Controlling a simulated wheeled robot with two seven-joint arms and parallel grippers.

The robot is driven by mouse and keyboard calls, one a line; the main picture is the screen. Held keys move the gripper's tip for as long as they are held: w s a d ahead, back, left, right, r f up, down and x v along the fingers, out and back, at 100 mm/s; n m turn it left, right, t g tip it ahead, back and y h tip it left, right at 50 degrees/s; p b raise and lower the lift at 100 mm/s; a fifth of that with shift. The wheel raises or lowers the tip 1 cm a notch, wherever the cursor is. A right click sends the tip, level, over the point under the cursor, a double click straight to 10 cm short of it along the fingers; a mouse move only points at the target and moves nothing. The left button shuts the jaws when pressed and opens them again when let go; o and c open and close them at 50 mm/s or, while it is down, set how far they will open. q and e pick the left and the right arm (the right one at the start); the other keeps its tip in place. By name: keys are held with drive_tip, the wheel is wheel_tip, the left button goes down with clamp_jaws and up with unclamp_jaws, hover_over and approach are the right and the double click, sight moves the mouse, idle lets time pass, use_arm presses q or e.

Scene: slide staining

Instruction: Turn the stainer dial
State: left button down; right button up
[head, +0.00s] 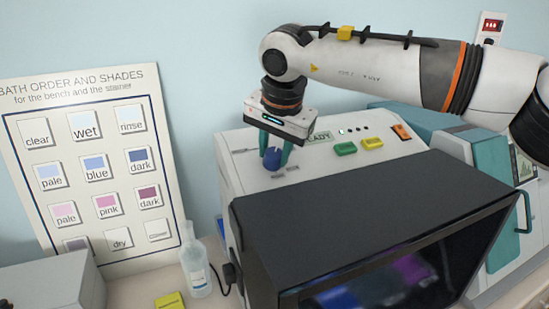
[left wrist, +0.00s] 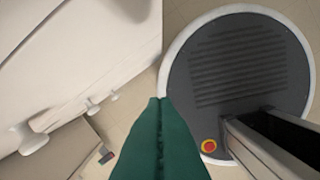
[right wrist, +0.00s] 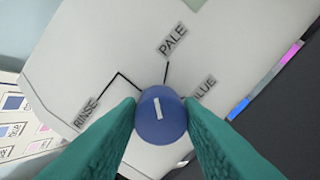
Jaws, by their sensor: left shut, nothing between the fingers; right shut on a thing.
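The stainer (head: 320,180) is a pale machine with a dark window front. Its blue dial (head: 272,159) is on the sloped top panel at the left. My right gripper (head: 274,152) is shut on the dial from above. In the right wrist view the dial (right wrist: 161,114) sits between the two green fingers, and its white mark tilts slightly left of the PALE label (right wrist: 173,40). The RINSE label (right wrist: 87,112) is at left; the BLUE label (right wrist: 203,88) is partly hidden by a finger. My left gripper (left wrist: 160,105) is shut and empty, pointing over the floor.
Green (head: 345,148) and yellow (head: 372,143) buttons and an orange switch (head: 401,131) are on the panel right of the dial. A bottle (head: 195,262) stands left of the stainer. A shade chart (head: 95,170) leans on the wall.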

drive_tip(key=shift+r+m+b, duration=0.1)
drive_tip(key=shift+m+b, duration=0.7)
drive_tip(key=shift+m, duration=1.3)
drive_tip(key=o, duration=1)
drive_tip(key=shift+r, duration=0.1)
drive_tip(key=shift+s+d+r+b, duration=0.1)
drive_tip(key=shift+s+r+b, duration=0.1)
drive_tip(key=shift+r+b, duration=0.15)
drive_tip(key=shift+b+v, duration=0.8)
drive_tip(key=shift+v, duration=4.75)
